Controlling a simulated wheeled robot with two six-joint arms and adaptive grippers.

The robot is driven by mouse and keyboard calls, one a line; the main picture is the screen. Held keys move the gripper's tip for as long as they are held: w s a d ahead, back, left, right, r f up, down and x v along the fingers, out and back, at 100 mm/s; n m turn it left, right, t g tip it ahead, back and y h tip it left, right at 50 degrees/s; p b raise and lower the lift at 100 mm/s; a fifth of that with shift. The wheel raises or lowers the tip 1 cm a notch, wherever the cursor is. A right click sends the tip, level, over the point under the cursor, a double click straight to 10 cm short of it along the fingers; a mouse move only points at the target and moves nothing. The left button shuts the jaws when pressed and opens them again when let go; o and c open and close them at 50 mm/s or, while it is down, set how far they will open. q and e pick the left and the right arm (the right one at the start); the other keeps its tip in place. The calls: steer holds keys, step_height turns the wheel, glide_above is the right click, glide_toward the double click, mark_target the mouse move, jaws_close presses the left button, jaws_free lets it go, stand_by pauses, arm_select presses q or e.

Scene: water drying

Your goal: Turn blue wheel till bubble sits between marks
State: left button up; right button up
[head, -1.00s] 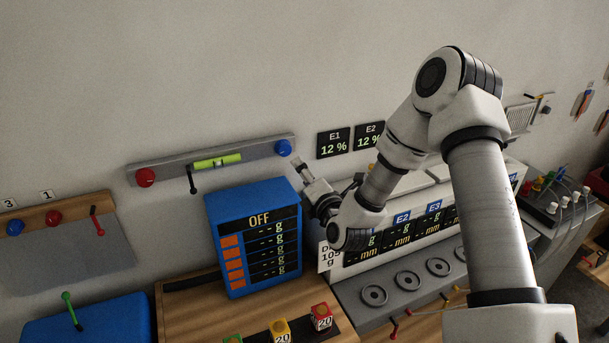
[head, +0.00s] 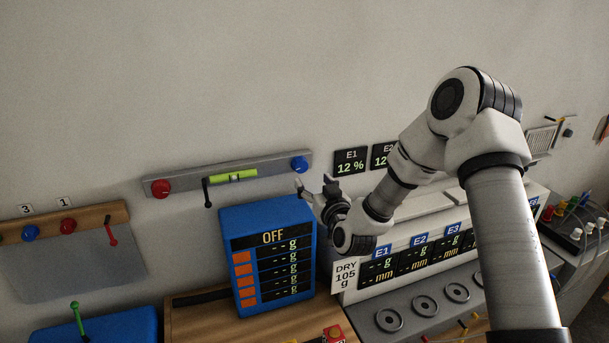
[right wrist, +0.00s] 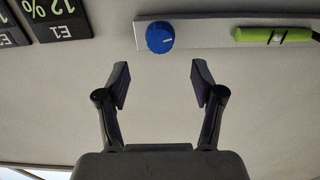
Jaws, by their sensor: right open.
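The blue wheel (head: 299,164) sits at the right end of a grey bar (head: 268,170) on the wall. A green-yellow bubble vial (head: 220,178) is fixed along the bar's middle. My right gripper (head: 314,183) is just below the blue wheel, open and empty. In the right wrist view, the blue wheel (right wrist: 160,37) with its white pointer line lies beyond the gap between the open fingers (right wrist: 160,82), apart from them. The vial (right wrist: 262,34) shows at the upper right there, with a pale bubble near its middle. My left gripper is out of view.
A red wheel (head: 160,188) is at the bar's left end, and a black lever (head: 207,193) hangs below the bar. A blue display box (head: 226,225) reading OFF stands below. Black E1 and E2 signs (head: 350,161) are right of the wheel. The wall above is clear.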

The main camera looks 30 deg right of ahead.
mark_target(302, 166)
steer(key=p+x, duration=0.3)
steer(key=x, duration=0.4)
steer(key=shift+a+r, duration=0.1)
steer(key=shift+r, duration=0.05)
steer(key=shift+w, duration=0.2)
steer(key=shift+s, duration=0.1)
steer(key=c, duration=1.1)
